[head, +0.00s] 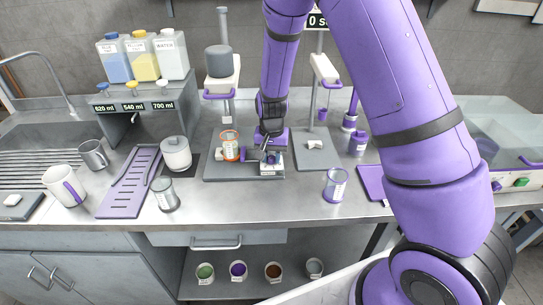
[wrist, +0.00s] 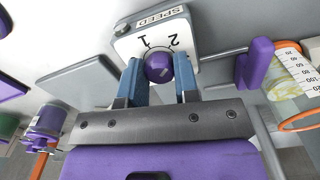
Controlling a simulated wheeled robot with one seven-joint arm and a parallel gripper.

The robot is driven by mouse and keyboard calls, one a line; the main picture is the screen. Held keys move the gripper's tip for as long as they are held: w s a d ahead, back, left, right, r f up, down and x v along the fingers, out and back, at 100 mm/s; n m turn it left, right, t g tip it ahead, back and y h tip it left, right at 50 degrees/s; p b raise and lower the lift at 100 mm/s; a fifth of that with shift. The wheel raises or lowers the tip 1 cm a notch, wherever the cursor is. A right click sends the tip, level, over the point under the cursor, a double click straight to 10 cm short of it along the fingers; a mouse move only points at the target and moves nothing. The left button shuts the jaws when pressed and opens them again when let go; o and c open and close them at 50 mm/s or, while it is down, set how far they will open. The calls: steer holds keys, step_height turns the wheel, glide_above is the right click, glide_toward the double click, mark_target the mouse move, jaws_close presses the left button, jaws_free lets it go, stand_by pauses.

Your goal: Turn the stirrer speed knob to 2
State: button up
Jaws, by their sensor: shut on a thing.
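The stirrer speed knob (wrist: 158,68) is round and purple, on a white panel (wrist: 124,46) marked SPEED, 1 and 2, in the wrist view. The two numbers show just beyond the knob, 1 to the left and 2 to the right. A pale mark shows on the knob's face, but I cannot tell exactly which number it points to. My gripper (wrist: 160,80) is shut on the knob, one blue finger on each side. In the head view my gripper (head: 271,156) is at the white control box (head: 272,169), and the knob is hidden there.
An orange-rimmed beaker (head: 230,146) stands just left of my gripper and shows in the wrist view (wrist: 293,72). A stirrer stand (head: 226,102) rises behind it. A clear cup (head: 335,185) stands to the right. The counter front (head: 250,206) is clear.

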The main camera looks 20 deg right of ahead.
mark_target(272, 157)
steer(key=o, duration=0.9)
step_height(272, 157, up, 11)
steer(key=shift+f, duration=0.1)
stand_by(0.5)
